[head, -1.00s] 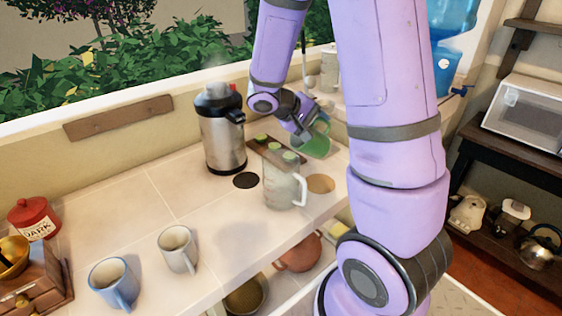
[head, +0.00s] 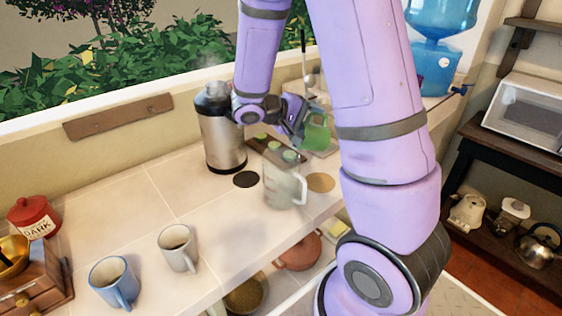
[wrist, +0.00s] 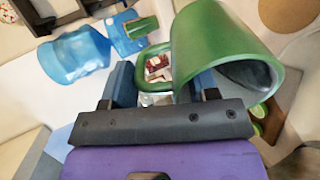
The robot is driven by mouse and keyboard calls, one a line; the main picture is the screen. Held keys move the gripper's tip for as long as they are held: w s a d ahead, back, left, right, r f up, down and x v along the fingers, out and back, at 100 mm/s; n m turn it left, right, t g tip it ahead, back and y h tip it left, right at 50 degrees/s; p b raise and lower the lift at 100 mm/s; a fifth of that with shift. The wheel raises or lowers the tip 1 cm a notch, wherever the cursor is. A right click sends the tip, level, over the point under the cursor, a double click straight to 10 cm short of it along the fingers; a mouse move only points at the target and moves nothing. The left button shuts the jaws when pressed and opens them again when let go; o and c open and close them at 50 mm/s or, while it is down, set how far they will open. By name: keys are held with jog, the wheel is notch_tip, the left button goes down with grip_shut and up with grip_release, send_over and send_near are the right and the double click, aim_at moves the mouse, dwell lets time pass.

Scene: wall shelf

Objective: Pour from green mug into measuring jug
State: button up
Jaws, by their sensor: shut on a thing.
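The green mug (head: 318,133) is in my gripper (head: 296,127), above the counter behind and to the right of the measuring jug. In the wrist view, my gripper (wrist: 163,88) is shut on the mug's handle, and the mug (wrist: 215,42) has its opening toward the right. The mug looks nearly upright in the head view; its contents are hidden. The clear measuring jug (head: 281,187) with a pale handle stands upright on the counter, apart from the mug. I cannot tell whether it holds anything.
A wooden board (head: 262,145) with green round items lies behind the jug. A black disc (head: 246,180) and a tan disc (head: 321,183) flank the jug. A white mug (head: 178,250) and blue mug (head: 113,284) stand front left.

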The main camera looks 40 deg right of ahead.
jog(key=shift+w+a+r+h, duration=0.15)
jog(key=shift+a+h, duration=0.1)
jog(key=shift+h, duration=0.15)
jog(key=shift+w+a+r+g+h+p, duration=0.2)
jog(key=shift+a+h, duration=0.25)
jog(key=shift+a, duration=0.2)
jog(key=shift+w+a+r+g+h+p, duration=0.1)
jog(key=shift+w+a+r+h, duration=0.05)
jog(key=shift+a+h, duration=0.4)
jog(key=shift+a, duration=0.2)
jog(key=shift+w+a+r+h, duration=0.15)
jog(key=shift+a+h, duration=0.15)
jog(key=shift+h, duration=0.1)
